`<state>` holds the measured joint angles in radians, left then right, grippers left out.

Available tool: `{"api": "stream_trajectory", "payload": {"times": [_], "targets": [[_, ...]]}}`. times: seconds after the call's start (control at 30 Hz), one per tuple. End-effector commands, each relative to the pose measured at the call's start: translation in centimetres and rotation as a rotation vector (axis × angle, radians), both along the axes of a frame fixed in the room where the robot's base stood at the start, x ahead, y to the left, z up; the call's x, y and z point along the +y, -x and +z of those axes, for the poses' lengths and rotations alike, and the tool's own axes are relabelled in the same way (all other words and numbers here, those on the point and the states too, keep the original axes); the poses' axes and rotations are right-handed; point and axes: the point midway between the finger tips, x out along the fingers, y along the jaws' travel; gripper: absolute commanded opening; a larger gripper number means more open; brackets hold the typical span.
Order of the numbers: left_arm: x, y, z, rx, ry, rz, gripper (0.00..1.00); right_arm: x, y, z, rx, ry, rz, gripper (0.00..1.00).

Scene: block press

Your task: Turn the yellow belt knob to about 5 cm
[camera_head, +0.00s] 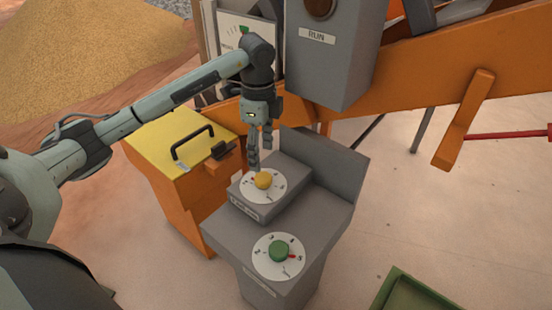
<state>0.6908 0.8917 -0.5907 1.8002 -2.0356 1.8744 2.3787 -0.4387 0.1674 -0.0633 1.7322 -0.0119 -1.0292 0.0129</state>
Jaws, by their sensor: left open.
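The yellow belt knob (263,180) sits on a round white dial (254,195) on the raised grey step of a control stand. My left gripper (260,158) points down just above and behind the yellow knob. Its fingers are open and hold nothing; from this view I cannot tell whether they touch the knob. My right gripper does not show.
A green knob (278,251) on its own dial is lower on the grey stand (222,235). An orange box with a yellow lid (170,140) and black handle stands left. A grey RUN box (335,60) hangs behind. A green tray (420,295) lies at lower right.

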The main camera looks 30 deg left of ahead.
Motion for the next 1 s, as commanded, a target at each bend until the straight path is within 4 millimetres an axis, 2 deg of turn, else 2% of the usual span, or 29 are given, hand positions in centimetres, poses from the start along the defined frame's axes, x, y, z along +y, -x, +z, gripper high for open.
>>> {"api": "stream_trajectory", "payload": {"times": [0.17,0.4,0.6,0.93,1.0], "targets": [[0.0,0.1,-1.3,0.004,-0.001,0.002,0.59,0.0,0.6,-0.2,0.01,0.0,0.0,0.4],[-0.1,0.2,-5.2,0.006,-0.002,0.0,0.59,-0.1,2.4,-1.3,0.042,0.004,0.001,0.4],[-0.1,0.1,-7.3,0.002,-0.001,0.001,0.59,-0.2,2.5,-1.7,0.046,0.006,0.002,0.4],[-0.1,0.1,-7.8,0.001,-0.001,-0.001,0.59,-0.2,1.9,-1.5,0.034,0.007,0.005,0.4],[-0.1,0.1,-7.8,0.002,-0.001,-0.001,0.52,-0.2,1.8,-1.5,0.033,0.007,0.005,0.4]]}}
